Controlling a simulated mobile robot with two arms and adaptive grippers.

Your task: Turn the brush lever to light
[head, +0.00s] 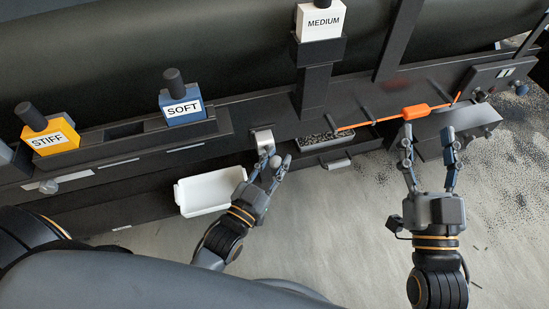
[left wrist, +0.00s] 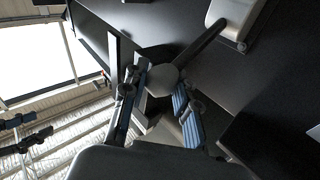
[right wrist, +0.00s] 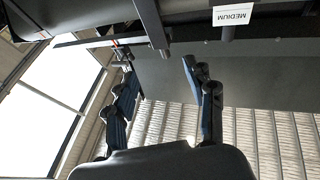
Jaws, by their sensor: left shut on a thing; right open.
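The brush lever shows in the left wrist view as a dark arm with a round grey knob (left wrist: 163,79), running up to a pale mount (left wrist: 232,18). In the head view the mount (head: 263,139) sits on the front of the black machine. My left gripper (head: 275,164) is shut on the knob, with a finger on either side of it. No "light" marking is readable. My right gripper (head: 428,138) is open and empty, just below the orange handle (head: 415,112); it also shows open in the right wrist view (right wrist: 155,68).
A white bin (head: 208,191) lies left of my left gripper. A drawer of dark granules (head: 325,140) is right of it. STIFF (head: 50,139), SOFT (head: 183,108) and MEDIUM (head: 320,22) blocks sit on the machine. Floor between my arms is clear; dark granules are scattered at right.

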